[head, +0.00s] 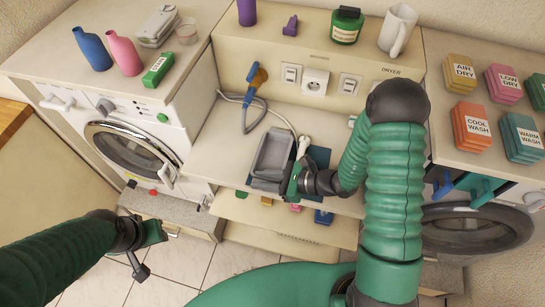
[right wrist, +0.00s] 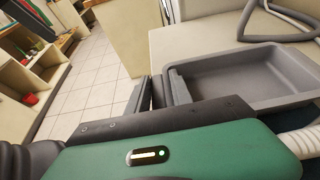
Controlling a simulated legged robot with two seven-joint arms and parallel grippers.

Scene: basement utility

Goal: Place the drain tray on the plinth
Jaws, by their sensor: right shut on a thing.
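The drain tray (head: 272,152) is a grey, shallow, open rectangular tray. In the head view it is over the beige surface between the two washing machines, near its front edge. My right gripper (head: 287,180) is shut on the tray's near right part. In the right wrist view the empty tray (right wrist: 245,78) extends right from the fingers (right wrist: 160,92), which are at its rim. I cannot tell whether the tray touches the surface below. My left gripper (head: 150,243) is low at the left, away from the tray; its jaw opening is unclear. Which surface is the plinth is unclear.
A dark blue panel (head: 319,157) lies right of the tray. A grey-blue hose (head: 250,108) and a pale hose run behind it. Washing machines (head: 135,150) flank both sides. An open drawer-like shelf (head: 285,215) with small coloured items is below. The surface left of the tray is clear.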

